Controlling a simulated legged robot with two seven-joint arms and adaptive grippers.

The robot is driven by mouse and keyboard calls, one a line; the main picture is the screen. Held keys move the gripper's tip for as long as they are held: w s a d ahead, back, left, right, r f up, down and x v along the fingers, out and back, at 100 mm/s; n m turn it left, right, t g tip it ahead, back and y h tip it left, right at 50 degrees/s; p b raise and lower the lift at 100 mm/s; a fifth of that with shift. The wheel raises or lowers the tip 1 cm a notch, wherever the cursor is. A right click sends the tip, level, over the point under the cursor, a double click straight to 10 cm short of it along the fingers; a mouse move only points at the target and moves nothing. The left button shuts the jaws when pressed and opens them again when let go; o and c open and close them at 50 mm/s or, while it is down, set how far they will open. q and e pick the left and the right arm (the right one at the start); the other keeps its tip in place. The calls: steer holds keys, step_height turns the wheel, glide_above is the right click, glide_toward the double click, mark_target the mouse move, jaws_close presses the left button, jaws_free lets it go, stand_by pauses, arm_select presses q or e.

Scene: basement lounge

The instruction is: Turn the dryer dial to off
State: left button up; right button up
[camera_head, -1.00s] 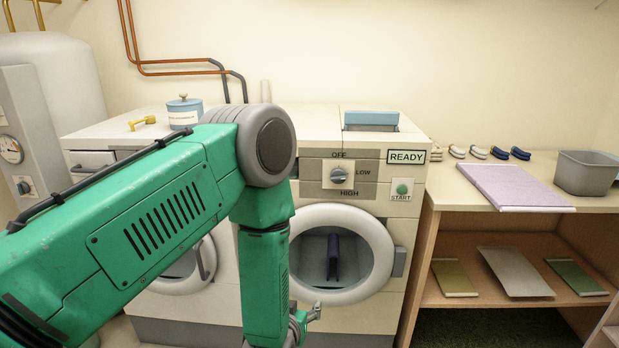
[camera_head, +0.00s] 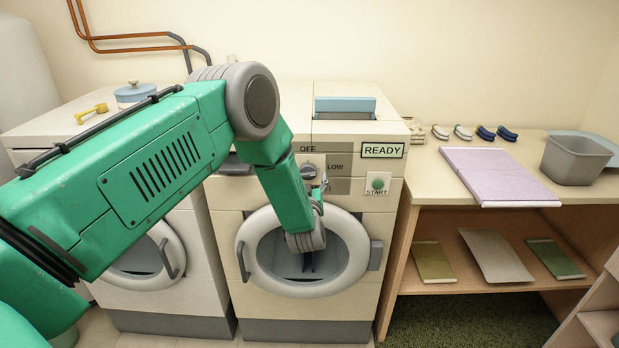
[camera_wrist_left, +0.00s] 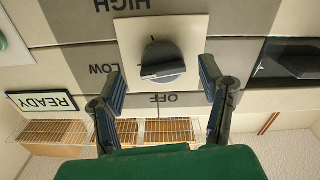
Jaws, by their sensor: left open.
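The grey dryer dial (camera_head: 308,171) sits on the dryer's front panel, partly behind my left arm. In the left wrist view, which is upside down, the dial (camera_wrist_left: 163,62) lies between my left fingertips. Its ridge runs nearly level, one end toward LOW; I cannot tell which end is the pointer. The OFF label (camera_head: 307,150) is above the dial, LOW (camera_head: 335,167) to its right. My left gripper (camera_wrist_left: 160,72) is open and empty, one finger on each side of the dial with visible gaps. In the head view it is mostly hidden behind my forearm. My right gripper is not in view.
The dryer (camera_head: 350,225) has a READY sign (camera_head: 382,150), a green START button (camera_head: 378,183) and a round door (camera_head: 357,243). A second machine (camera_head: 150,255) stands left; a wooden shelf unit (camera_head: 440,215) stands right.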

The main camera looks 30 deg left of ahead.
arm_select(q)
steer(key=shift+w+a+f, duration=0.1)
steer(key=shift+w+a, duration=0.7)
steer(key=shift+a, duration=0.05)
steer(key=shift+d, duration=0.1)
steer(key=shift+d, duration=0.1)
steer(key=shift+d, duration=0.1)
steer(key=c, duration=1.2)
steer(key=shift+o, duration=0.3)
